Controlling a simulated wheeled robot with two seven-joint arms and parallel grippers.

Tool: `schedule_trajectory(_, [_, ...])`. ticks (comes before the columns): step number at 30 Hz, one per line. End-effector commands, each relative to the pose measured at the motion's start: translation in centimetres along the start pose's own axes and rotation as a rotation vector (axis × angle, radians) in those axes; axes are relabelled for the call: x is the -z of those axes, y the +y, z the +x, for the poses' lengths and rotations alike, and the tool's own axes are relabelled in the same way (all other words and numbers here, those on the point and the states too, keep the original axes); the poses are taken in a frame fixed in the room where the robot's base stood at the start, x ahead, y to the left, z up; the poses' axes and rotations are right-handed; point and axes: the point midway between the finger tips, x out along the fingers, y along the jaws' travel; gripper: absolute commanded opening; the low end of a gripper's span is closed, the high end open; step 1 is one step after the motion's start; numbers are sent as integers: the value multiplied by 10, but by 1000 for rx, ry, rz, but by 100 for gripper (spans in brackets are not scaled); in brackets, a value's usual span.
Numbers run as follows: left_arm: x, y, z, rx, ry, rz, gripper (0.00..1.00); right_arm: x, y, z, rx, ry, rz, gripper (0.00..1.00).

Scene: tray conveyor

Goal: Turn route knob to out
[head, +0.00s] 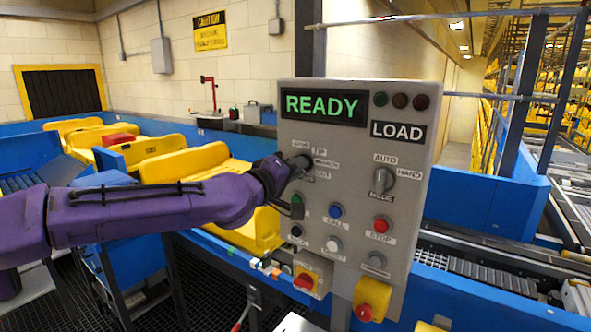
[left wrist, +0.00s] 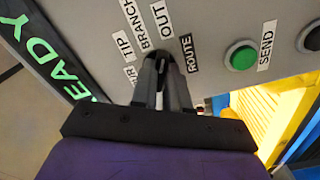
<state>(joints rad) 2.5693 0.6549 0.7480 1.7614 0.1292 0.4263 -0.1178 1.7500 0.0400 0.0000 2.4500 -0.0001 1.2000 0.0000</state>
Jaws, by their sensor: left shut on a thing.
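The grey control panel (head: 354,250) faces me with a green READY display (head: 324,106) and a LOAD plate. The route knob (head: 305,160) is at its upper left, ringed by small labels. My left gripper (head: 294,166) is at this knob, shut on it. In the left wrist view the fingers (left wrist: 167,68) close on the knob, beside the labels TIP, BRANCH, OUT (left wrist: 165,18) and ROUTE (left wrist: 189,54). The fingers hide most of the knob, so I cannot tell which label it points at. My right gripper is not in view.
The mode knob (head: 382,181), red stop button (head: 382,224), blue call button (head: 335,211) and green send button (left wrist: 241,56) are on the same panel. Yellow trays (head: 190,168) stand behind my arm. A blue-sided conveyor (head: 490,290) runs at the right.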

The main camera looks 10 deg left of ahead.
Motion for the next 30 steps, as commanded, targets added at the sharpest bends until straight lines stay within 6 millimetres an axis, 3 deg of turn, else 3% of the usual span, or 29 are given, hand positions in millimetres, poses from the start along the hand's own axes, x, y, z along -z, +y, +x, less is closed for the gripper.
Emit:
schedule_trajectory(16, [-1,-1,0,1,-2,25,0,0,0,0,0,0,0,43])
schedule_trajectory(17, [-1,-1,0,1,-2,25,25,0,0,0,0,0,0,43])
schedule_trajectory(18, [-1,-1,0,1,-2,25,38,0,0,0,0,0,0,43])
schedule_trajectory(27, [0,0,-1,0,-1,23,40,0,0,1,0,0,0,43])
schedule_trajectory(30, [-1,-1,-10,-2,0,24,40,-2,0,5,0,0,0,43])
